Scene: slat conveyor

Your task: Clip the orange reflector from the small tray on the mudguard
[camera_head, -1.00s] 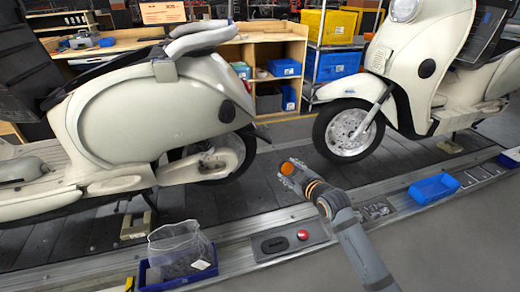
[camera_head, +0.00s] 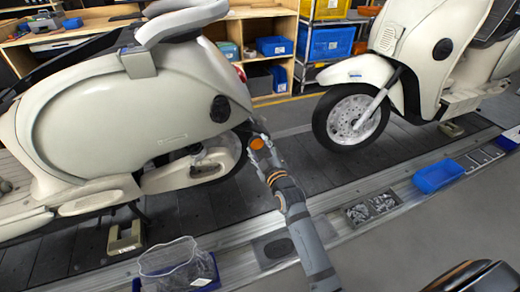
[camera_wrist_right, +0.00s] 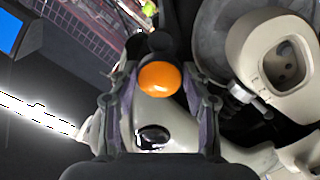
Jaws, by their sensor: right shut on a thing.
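The orange reflector (camera_head: 257,143) is a small round disc held at the tips of my right gripper (camera_head: 262,149). In the right wrist view the reflector (camera_wrist_right: 160,78) sits between the two fingers. My right gripper is shut on it, close to the rear end of the cream scooter (camera_head: 110,115) on the left. A dark rear mudguard (camera_head: 246,130) shows there, just above and left of the reflector; I cannot tell whether they touch. A small blue tray (camera_head: 437,178) on the conveyor edge at the right looks empty.
A second cream scooter (camera_head: 365,70) stands at the right, its front wheel (camera_head: 350,118) beyond a stretch of free slats. A blue bin (camera_head: 205,284) with a clear bag (camera_head: 178,262) and a compartment of metal parts (camera_head: 372,207) line the near edge.

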